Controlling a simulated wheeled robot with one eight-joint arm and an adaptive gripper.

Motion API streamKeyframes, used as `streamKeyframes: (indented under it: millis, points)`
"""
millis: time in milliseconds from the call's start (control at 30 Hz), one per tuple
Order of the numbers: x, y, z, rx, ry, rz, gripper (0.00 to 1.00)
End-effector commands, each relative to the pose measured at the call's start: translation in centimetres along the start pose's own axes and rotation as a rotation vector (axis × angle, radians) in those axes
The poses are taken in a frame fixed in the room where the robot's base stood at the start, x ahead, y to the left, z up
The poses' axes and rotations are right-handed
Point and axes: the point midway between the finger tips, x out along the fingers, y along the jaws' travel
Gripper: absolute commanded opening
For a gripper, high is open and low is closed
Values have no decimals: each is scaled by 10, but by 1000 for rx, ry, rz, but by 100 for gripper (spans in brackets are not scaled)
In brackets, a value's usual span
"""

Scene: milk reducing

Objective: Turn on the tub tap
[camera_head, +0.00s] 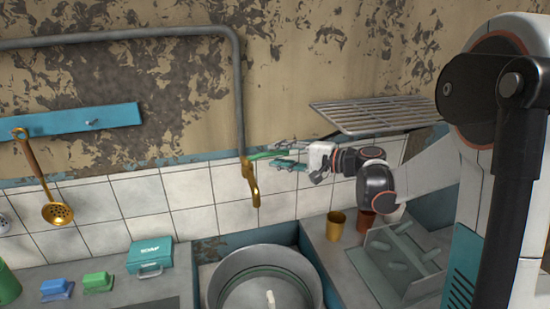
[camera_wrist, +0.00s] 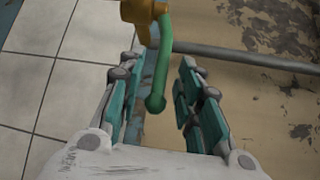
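The tub tap (camera_head: 250,182) is a brass spout fixed to the end of a grey pipe on the tiled wall, above the sink. Its green lever handle (camera_wrist: 158,75) sticks out from the brass body (camera_wrist: 145,10) in the wrist view. My gripper (camera_head: 275,158) is at the wall beside the tap, reaching in from the right. In the wrist view my gripper (camera_wrist: 160,95) has its two teal-padded fingers apart, with the green handle between them. The handle looks nearer the left finger; I cannot tell whether they touch.
A round metal tub (camera_head: 222,290) stands in the sink below the tap. A wire rack (camera_head: 372,117) is on the wall above my forearm. Cups (camera_head: 336,226) and a grey dish rack (camera_head: 385,285) stand at right. A teal box (camera_head: 150,257) and sponges are on the left counter.

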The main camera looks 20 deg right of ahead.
Motion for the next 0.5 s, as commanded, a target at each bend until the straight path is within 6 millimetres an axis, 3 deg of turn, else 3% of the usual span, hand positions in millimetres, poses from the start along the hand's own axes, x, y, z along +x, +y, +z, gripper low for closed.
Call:
streamKeyframes:
  millis: [200,500]
  points:
    - [19,0,0,0,0,0,32]
    - [21,0,0,0,0,0,32]
